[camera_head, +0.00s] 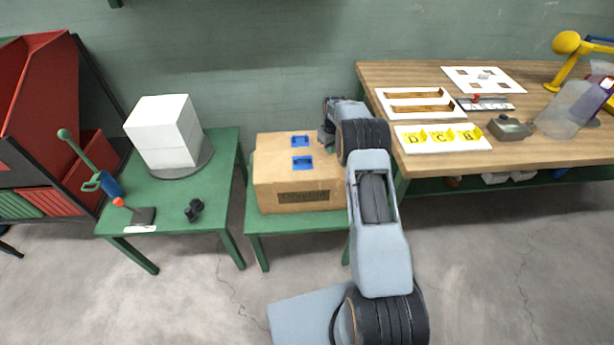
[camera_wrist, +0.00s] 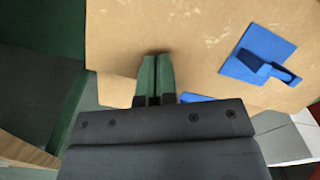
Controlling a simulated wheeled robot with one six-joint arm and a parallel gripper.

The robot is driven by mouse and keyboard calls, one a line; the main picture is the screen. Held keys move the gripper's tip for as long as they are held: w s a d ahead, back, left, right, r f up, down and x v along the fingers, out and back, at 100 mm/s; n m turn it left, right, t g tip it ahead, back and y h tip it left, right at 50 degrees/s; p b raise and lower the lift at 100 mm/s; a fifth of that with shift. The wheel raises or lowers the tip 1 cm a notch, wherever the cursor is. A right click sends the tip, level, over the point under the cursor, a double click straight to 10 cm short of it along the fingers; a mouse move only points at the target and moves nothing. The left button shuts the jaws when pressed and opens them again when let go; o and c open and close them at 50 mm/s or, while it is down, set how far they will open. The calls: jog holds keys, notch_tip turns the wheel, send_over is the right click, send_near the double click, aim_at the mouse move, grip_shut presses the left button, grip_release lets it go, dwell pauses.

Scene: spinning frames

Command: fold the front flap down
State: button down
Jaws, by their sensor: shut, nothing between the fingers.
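A brown cardboard box (camera_head: 296,197) stands on a small green table, and its top flaps look roughly flat in the head view. Two blue tabs (camera_head: 300,141) (camera_head: 303,162) sit on the top, one behind the other. In the wrist view, brown cardboard (camera_wrist: 170,30) fills the upper middle, with one blue tab (camera_wrist: 258,55) to the right and part of another blue piece (camera_wrist: 195,98) behind my gripper. My gripper (camera_wrist: 153,62) is shut and empty, over the cardboard; contact cannot be told. In the head view its fingers are hidden by my arm near the box's back right.
A wooden workbench (camera_head: 430,75) with boards and tools stands close on the right. On the left, another green table (camera_head: 180,210) holds a white cube (camera_head: 165,133) and a green lever. A red rack (camera_head: 40,90) stands far left.

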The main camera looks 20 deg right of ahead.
jog(key=shift+w+f+b, duration=0.25)
jog(key=shift+f+b, duration=0.45)
jog(key=shift+f, duration=0.3)
jog(key=shift+w+f+b, duration=0.2)
jog(key=shift+f+b, duration=0.5)
jog(key=shift+f, duration=0.25)
jog(key=shift+s+f, duration=0.1)
jog(key=shift+f, duration=0.1)
jog(key=shift+d+r+p, duration=0.1)
jog(key=shift+r+p, duration=2.45)
jog(key=shift+r, duration=2.1)
